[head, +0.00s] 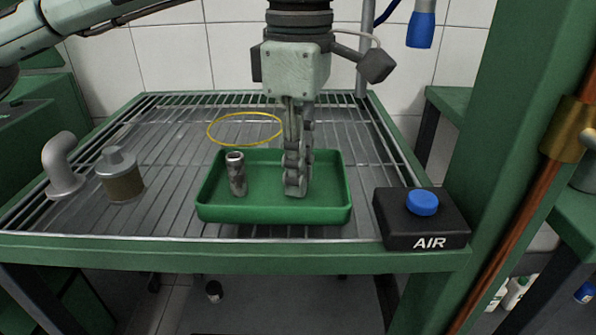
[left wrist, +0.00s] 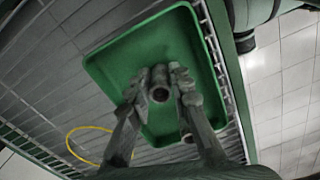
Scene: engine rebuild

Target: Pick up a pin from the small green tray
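The small green tray (head: 322,212) lies on the slatted bench top. One grey metal pin (head: 236,174) stands upright in its left part. My left gripper (head: 297,185) points down into the right part of the tray, its fingers hiding what is between them in the head view. In the left wrist view the tray (left wrist: 104,68) shows a pin (left wrist: 159,86) between the fingertips of the left gripper (left wrist: 160,82), which look closed against its sides. A second pin (left wrist: 187,134) shows partly behind one finger. My right gripper is in neither view.
A yellow ring (head: 246,116) lies behind the tray. A black AIR box (head: 422,226) with a blue button stands at the right. A grey elbow pipe (head: 62,165) and a canister-like part (head: 121,176) stand at the left. A green post (head: 490,150) rises at the right.

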